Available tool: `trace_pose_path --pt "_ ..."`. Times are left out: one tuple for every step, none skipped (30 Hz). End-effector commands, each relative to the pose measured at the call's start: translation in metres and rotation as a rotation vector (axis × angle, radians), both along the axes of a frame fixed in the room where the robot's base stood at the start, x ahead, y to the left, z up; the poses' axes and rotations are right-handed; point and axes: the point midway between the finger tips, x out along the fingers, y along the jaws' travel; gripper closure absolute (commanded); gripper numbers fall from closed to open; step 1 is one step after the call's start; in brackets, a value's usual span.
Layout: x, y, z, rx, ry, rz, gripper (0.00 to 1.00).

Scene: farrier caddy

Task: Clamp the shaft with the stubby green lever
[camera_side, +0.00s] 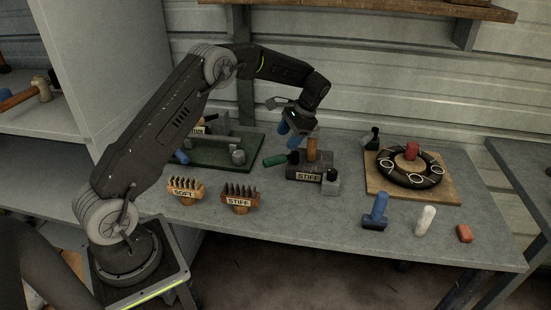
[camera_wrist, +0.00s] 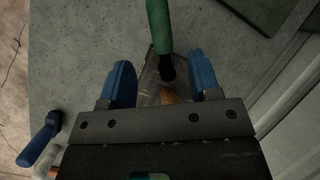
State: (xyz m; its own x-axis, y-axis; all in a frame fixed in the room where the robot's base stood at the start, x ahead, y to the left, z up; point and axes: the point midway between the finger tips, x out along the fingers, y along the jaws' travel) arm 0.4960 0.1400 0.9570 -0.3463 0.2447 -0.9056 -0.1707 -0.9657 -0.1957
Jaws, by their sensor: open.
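The stubby green lever (camera_side: 275,160) sticks out to the left of a dark clamp block (camera_side: 296,171) that carries a STIFF label (camera_side: 308,177). A wooden shaft (camera_side: 312,148) stands upright in this block. In the wrist view the green lever (camera_wrist: 158,25) runs from the top edge down to a black end, with the shaft's tan top (camera_wrist: 169,98) just below it. My gripper (camera_side: 288,135) has blue fingers and hangs above the lever and block. In the wrist view my gripper (camera_wrist: 160,68) is open and empty, its fingers on either side of the lever's black end.
Two brushes labelled SOFT (camera_side: 185,188) and STIFF (camera_side: 239,198) stand front left. A green board (camera_side: 225,160) with another fixture lies behind them, partly hidden by my arm. A black ring (camera_side: 385,172) is on a wooden board at right. Blue (camera_side: 375,212), white (camera_side: 425,219) and red (camera_side: 464,233) pieces stand front right.

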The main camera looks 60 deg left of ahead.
Motion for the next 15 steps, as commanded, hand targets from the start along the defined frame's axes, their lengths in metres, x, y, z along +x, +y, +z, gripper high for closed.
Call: trace_pose_path --pt "-0.005 0.003 -0.011 -0.001 0.004 0.002 0.43" --pt "-0.007 0.005 -0.017 -0.001 0.004 0.002 0.43" --pt "-0.010 0.007 -0.024 -0.001 0.004 0.002 0.43" --pt "-0.012 0.008 -0.030 -0.001 0.003 0.001 0.43" --pt "-0.014 0.009 -0.035 -0.001 0.003 0.001 0.43" --pt "-0.017 0.011 -0.042 -0.001 0.003 0.001 0.43" --pt "-0.019 0.013 -0.047 -0.002 0.002 0.001 0.43" --pt "-0.021 0.014 -0.052 -0.001 0.002 0.002 0.43" --pt "-0.023 0.016 -0.058 0.000 0.002 0.002 0.43" --pt "-0.025 0.017 -0.062 0.000 0.002 0.002 0.43" --pt "-0.026 0.018 -0.066 0.000 0.002 0.002 0.43" --pt "-0.027 0.019 -0.070 0.000 0.000 0.001 0.43" --pt "-0.028 0.020 -0.073 0.000 0.000 0.001 0.43" --pt "-0.029 0.020 -0.075 0.001 0.001 0.001 0.43" --pt "-0.030 0.021 -0.078 0.000 0.000 0.000 0.43"
